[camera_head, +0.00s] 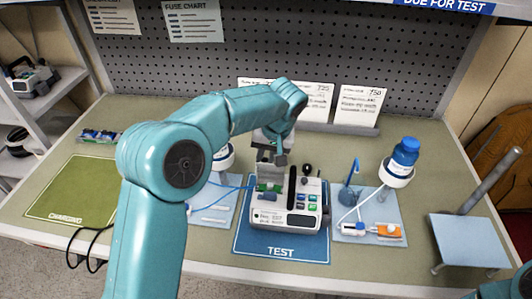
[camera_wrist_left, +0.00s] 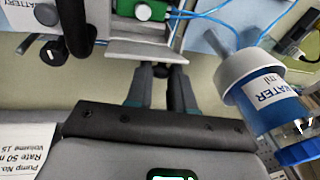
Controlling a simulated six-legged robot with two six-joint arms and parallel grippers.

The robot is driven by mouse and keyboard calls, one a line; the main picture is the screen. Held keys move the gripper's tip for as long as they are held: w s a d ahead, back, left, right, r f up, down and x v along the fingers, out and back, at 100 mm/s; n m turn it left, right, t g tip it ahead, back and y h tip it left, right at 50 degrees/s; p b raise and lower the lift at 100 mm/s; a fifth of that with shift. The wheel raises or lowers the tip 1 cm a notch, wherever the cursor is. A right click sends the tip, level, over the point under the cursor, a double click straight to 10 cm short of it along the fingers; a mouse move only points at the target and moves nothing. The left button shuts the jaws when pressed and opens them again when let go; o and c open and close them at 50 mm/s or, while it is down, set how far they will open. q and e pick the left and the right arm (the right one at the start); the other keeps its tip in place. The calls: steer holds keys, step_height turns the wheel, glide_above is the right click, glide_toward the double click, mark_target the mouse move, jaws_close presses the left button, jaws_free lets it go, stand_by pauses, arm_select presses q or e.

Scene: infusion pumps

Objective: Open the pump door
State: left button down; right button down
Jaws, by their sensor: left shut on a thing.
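The light-grey pump (camera_head: 288,218) sits on the blue TEST mat (camera_head: 282,248), its screen and coloured buttons facing front. A grey panel, which looks like the pump door (camera_head: 268,170), stands raised at the pump's left part; green and blue parts show below it. My left gripper (camera_head: 270,150) is over this panel. In the left wrist view its dark fingers (camera_wrist_left: 160,88) are at the edge of the grey panel (camera_wrist_left: 150,48), shut on it; the exact grip is partly hidden. A black bar (camera_head: 292,187) stands right of the panel. My right gripper is out of view.
Blue-capped water bottles stand on both sides, the right one (camera_head: 402,160) clear, the left one (camera_head: 222,158) partly behind my arm. An orange-and-white device (camera_head: 372,231) lies on the right mat. Blue tubing reaches the pump's left side. The green CHARGING mat (camera_head: 72,190) is bare.

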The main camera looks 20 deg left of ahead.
arm_select(q)
steer(key=c, duration=1)
jaws_free()
steer(key=shift+r, duration=0.1)
steer(key=shift+d+r, duration=0.1)
steer(key=shift+r, duration=0.2)
steer(key=p+v, duration=0.1)
steer(key=v, duration=1.4)
steer(key=shift+d+r, duration=0.15)
steer(key=shift+r, duration=0.15)
